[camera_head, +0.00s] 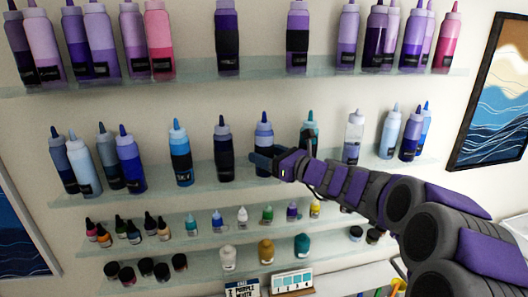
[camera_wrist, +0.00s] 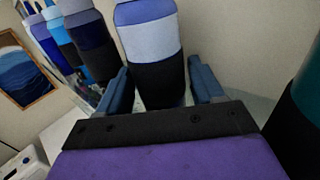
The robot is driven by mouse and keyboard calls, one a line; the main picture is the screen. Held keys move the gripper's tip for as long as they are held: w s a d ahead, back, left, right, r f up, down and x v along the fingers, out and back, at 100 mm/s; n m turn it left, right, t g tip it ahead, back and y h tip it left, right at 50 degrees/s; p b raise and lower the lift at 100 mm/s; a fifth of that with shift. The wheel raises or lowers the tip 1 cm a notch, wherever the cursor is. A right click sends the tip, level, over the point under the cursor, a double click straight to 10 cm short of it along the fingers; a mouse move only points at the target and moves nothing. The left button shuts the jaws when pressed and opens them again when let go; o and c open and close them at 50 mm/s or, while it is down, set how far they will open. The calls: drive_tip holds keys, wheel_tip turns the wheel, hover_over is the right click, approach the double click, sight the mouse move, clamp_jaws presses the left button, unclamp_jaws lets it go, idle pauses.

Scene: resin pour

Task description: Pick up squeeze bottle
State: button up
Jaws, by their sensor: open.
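Squeeze bottles stand upright in rows on the wall shelves. A blue squeeze bottle (camera_head: 264,138) with a paler band and dark lower part stands on the middle shelf. My gripper (camera_head: 262,161) is at its lower part and hides some of it. In the wrist view the bottle (camera_wrist: 150,42) stands between the two blue fingers of my open gripper (camera_wrist: 161,78). A gap shows beside the right finger; contact at the left finger is unclear. The bottle's top is cut off by the frame.
A dark navy bottle (camera_head: 224,152) stands to the left and a teal-capped bottle (camera_head: 309,135) to the right, partly behind my arm. The shelf above holds purple bottles (camera_head: 228,45). Small paint bottles (camera_head: 242,215) stand on a lower shelf.

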sight(271, 145)
drive_tip(key=shift+w+a+f, duration=0.1)
drive_tip(key=shift+w+a, duration=0.35)
drive_tip(key=shift+s, duration=0.15)
drive_tip(key=shift+c, duration=0.7)
drive_tip(key=c, duration=0.7)
drive_tip(key=shift+c, duration=0.2)
wheel_tip(271, 145, up, 4)
drive_tip(key=shift+f, duration=0.25)
drive_tip(key=s+d+r+b, duration=0.1)
drive_tip(key=s+d, duration=0.1)
drive_tip(key=s, duration=1.4)
drive_tip(key=shift+r, duration=0.3)
drive_tip(key=shift+w, duration=0.1)
